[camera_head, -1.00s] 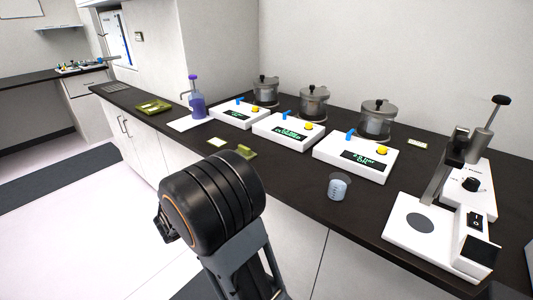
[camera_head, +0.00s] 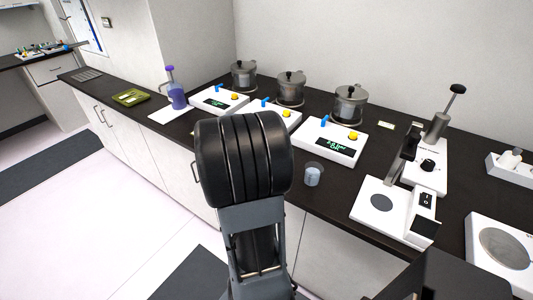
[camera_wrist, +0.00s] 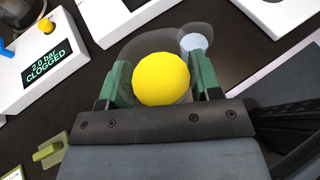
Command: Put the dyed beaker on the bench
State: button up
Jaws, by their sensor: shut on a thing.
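My gripper (camera_wrist: 159,65) has its green fingers shut on a clear beaker with bright yellow contents (camera_wrist: 161,82), which I take as the dyed beaker. In the wrist view the dark bench (camera_wrist: 105,72) shows beyond and around the held beaker; its height above the bench cannot be told. In the head view my arm hides both gripper and held beaker. A second beaker, with pale blue contents (camera_head: 313,176), stands on the bench near its front edge; it also shows in the wrist view (camera_wrist: 194,43), just beyond the held one.
White units with displays (camera_head: 329,143) and lidded metal pots (camera_head: 349,106) line the bench's back. A white press-like device (camera_head: 381,205) stands right of the blue beaker, and a round-plated device (camera_head: 503,248) at far right. A purple bottle (camera_head: 176,95) and green tray (camera_head: 130,97) are left.

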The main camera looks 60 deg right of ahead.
jog(key=w+d+f, duration=0.3)
jog(key=w+f, duration=0.1)
jog(key=w+d+f+p, duration=0.1)
jog(key=w+d+f, duration=0.1)
jog(key=shift+w+d+f, duration=0.3)
jog(key=shift+f, duration=0.1)
jog(key=shift+w+d+f, duration=0.3)
jog(key=shift+f, duration=0.25)
jog(key=shift+w+f+p, duration=0.1)
jog(key=shift+f+p, duration=0.2)
jog(key=shift+f, duration=1.3)
jog(key=shift+f, duration=0.1)
jog(key=shift+f, duration=0.2)
jog(key=o, duration=1.3)
jog(key=shift+r, duration=0.15)
